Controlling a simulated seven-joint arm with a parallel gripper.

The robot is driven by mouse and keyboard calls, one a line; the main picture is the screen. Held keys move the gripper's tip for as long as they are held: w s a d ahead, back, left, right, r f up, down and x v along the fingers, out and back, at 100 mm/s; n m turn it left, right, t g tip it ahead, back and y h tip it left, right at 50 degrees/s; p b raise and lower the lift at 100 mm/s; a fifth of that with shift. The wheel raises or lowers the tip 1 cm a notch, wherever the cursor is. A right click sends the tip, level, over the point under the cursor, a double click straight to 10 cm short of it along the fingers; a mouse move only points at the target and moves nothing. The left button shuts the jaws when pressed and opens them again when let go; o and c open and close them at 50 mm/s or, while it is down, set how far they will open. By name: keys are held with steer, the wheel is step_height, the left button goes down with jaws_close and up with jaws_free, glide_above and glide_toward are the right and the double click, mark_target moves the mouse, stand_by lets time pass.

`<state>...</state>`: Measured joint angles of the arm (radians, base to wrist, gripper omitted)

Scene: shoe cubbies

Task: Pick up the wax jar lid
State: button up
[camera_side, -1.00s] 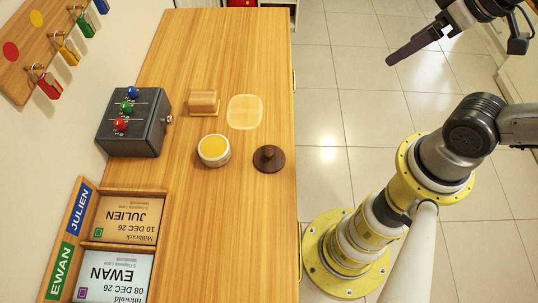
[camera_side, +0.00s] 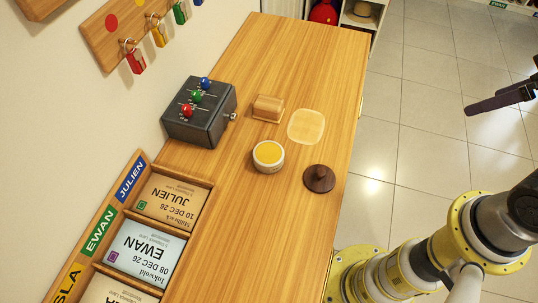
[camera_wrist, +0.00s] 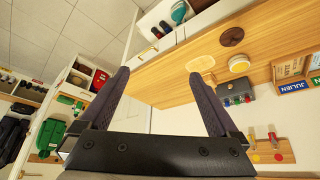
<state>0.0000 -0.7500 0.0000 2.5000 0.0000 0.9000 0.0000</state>
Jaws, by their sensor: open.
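The wax jar lid (camera_side: 319,178) is a dark brown disc with a raised knob, lying knob up near the right edge of the wooden bench. It also shows in the wrist view (camera_wrist: 232,37). The wax jar (camera_side: 268,156) is pale with yellow wax showing in its uncovered top, left of the lid and apart from it. It also shows in the wrist view (camera_wrist: 239,62). My gripper (camera_wrist: 160,76) is open with nothing between its long dark fingers. In the side view, a dark finger (camera_side: 500,98) is over the floor, well right of the bench and lid.
A wooden block (camera_side: 268,108) and a pale square patch (camera_side: 306,126) are behind the jar. A dark box (camera_side: 200,112) with coloured knobs stands by the wall. Labelled compartments (camera_side: 173,200) line the front left. Bench surface around the lid is clear.

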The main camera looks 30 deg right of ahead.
steer(key=shift+o, duration=0.2)
steer(key=w+a+r+n, duration=0.2)
steer(key=w+r+n, duration=0.1)
steer(key=w+n, duration=0.25)
steer(key=n+g, duration=0.6)
steer(key=n, duration=0.7)
glide_above(321, 172)
step_height(321, 172, down, 14)
steer(key=shift+m, duration=0.25)
steer(key=f, duration=0.7)
steer(key=shift+w+d+f, duration=0.1)
steer(key=shift+d+f, duration=0.15)
steer(key=shift+f, duration=0.05)
steer(key=shift+a+f, duration=0.15)
steer(key=shift+f, duration=2.55)
